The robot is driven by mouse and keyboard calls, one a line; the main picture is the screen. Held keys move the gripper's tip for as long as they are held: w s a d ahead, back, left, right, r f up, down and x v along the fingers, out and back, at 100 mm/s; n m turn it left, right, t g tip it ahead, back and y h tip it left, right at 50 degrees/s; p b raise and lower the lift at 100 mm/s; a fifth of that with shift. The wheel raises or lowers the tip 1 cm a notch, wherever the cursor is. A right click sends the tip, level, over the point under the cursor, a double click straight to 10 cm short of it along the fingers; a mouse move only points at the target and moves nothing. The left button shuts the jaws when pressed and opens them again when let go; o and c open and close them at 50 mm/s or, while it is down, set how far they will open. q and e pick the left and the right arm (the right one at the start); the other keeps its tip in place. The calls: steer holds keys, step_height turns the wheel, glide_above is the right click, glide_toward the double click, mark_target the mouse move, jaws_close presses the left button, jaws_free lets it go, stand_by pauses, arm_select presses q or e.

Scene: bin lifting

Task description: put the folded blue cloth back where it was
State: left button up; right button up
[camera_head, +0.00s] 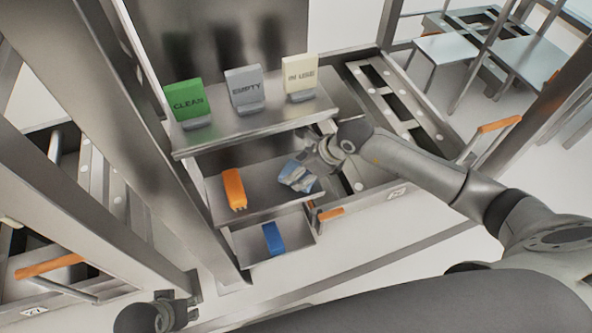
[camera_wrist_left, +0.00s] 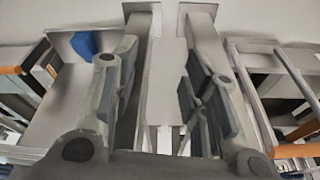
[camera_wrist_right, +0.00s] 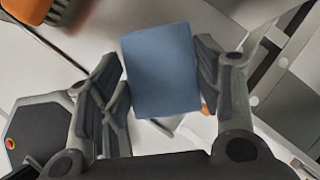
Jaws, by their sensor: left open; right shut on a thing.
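The folded blue cloth (camera_wrist_right: 160,72) is a flat grey-blue rectangle between the fingers of my right gripper (camera_wrist_right: 162,88). In the head view the cloth (camera_head: 297,177) is at the right part of the middle shelf (camera_head: 262,190), with my right gripper (camera_head: 312,160) shut on it. I cannot tell whether the cloth touches the shelf. My left gripper (camera_head: 174,310) is open and empty, low at the front left, away from the cloth. Its fingers also show apart in the left wrist view (camera_wrist_left: 160,85).
An orange brush (camera_head: 234,188) stands on the middle shelf, left of the cloth. A darker blue block (camera_head: 273,238) lies on the lower tray (camera_head: 292,242). Green CLEAN (camera_head: 185,102), grey EMPTY (camera_head: 245,88) and cream IN USE (camera_head: 300,75) signs stand on the top shelf. A metal post (camera_head: 140,130) rises at left.

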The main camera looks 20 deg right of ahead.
steer(key=shift+w+a, duration=0.6)
steer(key=shift+a, duration=0.1)
steer(key=shift+s+d+f, duration=0.1)
steer(key=shift+f, duration=0.65)
steer(key=o, duration=0.9)
steer(key=shift+d, duration=0.1)
arm_select(q)
steer(key=shift+v, duration=1)
steer(key=shift+w, duration=0.15)
arm_select(e)
steer(key=shift+s+d+r, duration=0.15)
steer(key=shift+d+r, duration=0.05)
steer(key=shift+r, duration=0.25)
arm_select(q)
steer(key=x, duration=0.2)
steer(key=s+p+x, duration=0.1)
steer(key=x, duration=0.1)
steer(key=shift+w+f, duration=0.1)
steer(key=shift+f, duration=0.45)
arm_select(e)
steer(key=v, duration=0.6)
steer(key=shift+s+r, duration=0.1)
steer(key=shift+r, duration=0.15)
